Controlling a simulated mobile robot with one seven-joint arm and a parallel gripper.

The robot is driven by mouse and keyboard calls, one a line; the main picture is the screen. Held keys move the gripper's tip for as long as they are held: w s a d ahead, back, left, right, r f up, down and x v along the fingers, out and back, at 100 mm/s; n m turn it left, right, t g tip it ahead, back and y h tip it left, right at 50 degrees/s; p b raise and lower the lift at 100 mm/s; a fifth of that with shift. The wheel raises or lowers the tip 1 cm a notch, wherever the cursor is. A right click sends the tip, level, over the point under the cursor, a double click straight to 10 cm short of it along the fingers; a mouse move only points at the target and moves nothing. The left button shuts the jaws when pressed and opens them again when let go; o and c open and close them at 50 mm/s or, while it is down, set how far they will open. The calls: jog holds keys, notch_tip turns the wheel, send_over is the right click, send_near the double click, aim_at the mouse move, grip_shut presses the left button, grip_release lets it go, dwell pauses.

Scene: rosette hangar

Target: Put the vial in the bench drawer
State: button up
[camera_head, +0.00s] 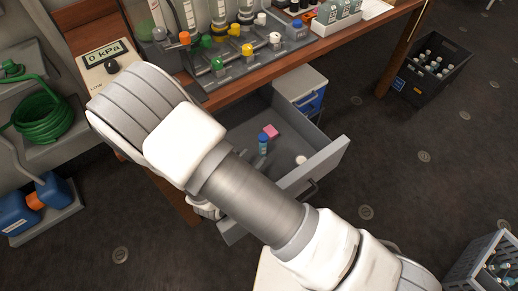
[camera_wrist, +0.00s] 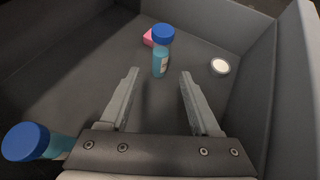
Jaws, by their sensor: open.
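A vial with a blue cap and light-blue body (camera_wrist: 160,63) is inside the open bench drawer (camera_wrist: 75,75), seen in the wrist view just beyond my fingertips. It looks upright. It also shows in the head view (camera_head: 263,143). My gripper (camera_wrist: 158,80) is open over the drawer, with nothing between its fingers. A second blue-capped vial (camera_wrist: 28,143) is at the lower left of the wrist view, left of my gripper and partly cut off by it; I cannot tell what it rests on. In the head view my arm hides most of the gripper and the drawer's left part.
A pink block (camera_head: 270,131) and a white round thing (camera_head: 300,160) lie in the drawer (camera_head: 318,168). The bench top (camera_head: 240,90) above holds bottles and a rack of coloured caps. A dark crate of bottles (camera_head: 430,68) stands on the floor at right.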

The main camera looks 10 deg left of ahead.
jog(key=shift+v, duration=1.65)
jog(key=w+d+r+m+g+h, duration=0.2)
jog(key=d+r+m+g, duration=0.1)
jog(key=d+r+m, duration=0.65)
jog(key=w+d+r+m+g+h, duration=0.2)
jog(key=d+r+m+g+h, duration=0.15)
jog(key=d+r+m, duration=0.55)
jog(key=s+d+r+m+y, duration=0.4)
jog(key=s+r+m, duration=0.2)
jog(key=r+m, duration=0.1)
jog(key=s+d+r+m+y, duration=0.4)
jog(key=s+r+m, duration=0.1)
jog(key=r+m, duration=0.3)
jog(key=shift+v, duration=0.9)
